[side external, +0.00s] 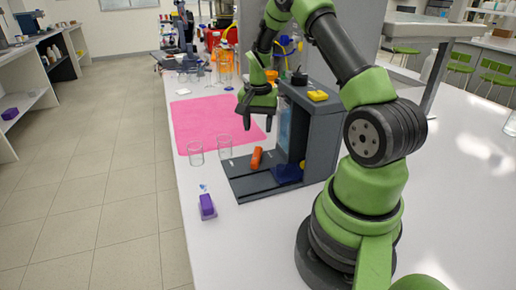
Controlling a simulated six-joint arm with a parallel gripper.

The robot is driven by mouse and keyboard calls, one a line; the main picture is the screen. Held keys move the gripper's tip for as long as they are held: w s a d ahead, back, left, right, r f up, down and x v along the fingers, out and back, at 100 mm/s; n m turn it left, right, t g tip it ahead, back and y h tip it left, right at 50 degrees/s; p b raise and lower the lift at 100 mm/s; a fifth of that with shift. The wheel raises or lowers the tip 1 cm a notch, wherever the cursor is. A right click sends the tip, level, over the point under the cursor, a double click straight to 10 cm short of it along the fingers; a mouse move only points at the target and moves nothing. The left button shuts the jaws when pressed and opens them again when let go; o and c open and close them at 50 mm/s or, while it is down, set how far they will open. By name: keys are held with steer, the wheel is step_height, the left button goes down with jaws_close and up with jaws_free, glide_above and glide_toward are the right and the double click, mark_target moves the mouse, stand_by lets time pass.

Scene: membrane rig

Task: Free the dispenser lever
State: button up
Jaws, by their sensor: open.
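The dispenser (322,128) is a dark grey rig with an upright housing and a flat base plate (243,188) on the white bench. An orange piece (257,158) stands tilted on the base; I cannot tell if it is the lever. A blue piece (288,173) lies at the foot of the housing. A yellow block (317,95) and a dark knob (299,78) sit on top. My gripper (258,124) points down, open and apparently empty, above and to the left of the housing. It appears above the orange piece, not touching it.
Two clear beakers (195,153) stand left of the base, near a pink mat (212,122). A purple block (207,205) lies near the bench's left edge. Glassware and orange containers (225,65) crowd the back. The bench (455,175) at right is clear.

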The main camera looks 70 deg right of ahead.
mark_target(258, 149)
step_height(258, 149, down, 8)
steer(key=shift+r, duration=0.1)
steer(key=shift+c, duration=0.5)
jaws_close()
